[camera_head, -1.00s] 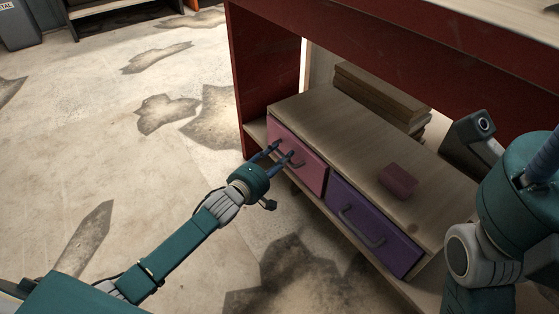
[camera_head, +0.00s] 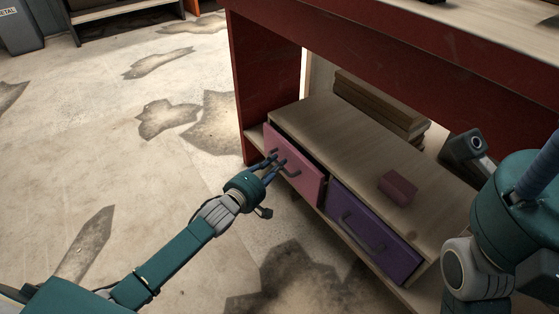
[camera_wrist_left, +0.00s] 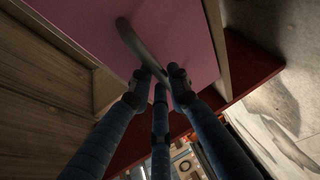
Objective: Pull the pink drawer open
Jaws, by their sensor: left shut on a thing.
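The pink drawer (camera_head: 293,165) is the left of two drawers in a low wooden cabinet (camera_head: 345,140). Its front stands slightly out from the cabinet, with a dark gap along its right side. My left gripper (camera_head: 274,161) is shut on the drawer's curved grey handle (camera_head: 293,173). In the left wrist view the fingers (camera_wrist_left: 164,84) close around one end of the handle (camera_wrist_left: 133,42), against the pink front (camera_wrist_left: 185,40). The fingers hide part of the handle. My right arm shows at the right edge, but its gripper is not visible.
The purple drawer (camera_head: 368,235) to the right is shut. The floor (camera_head: 130,185) at the left is open.

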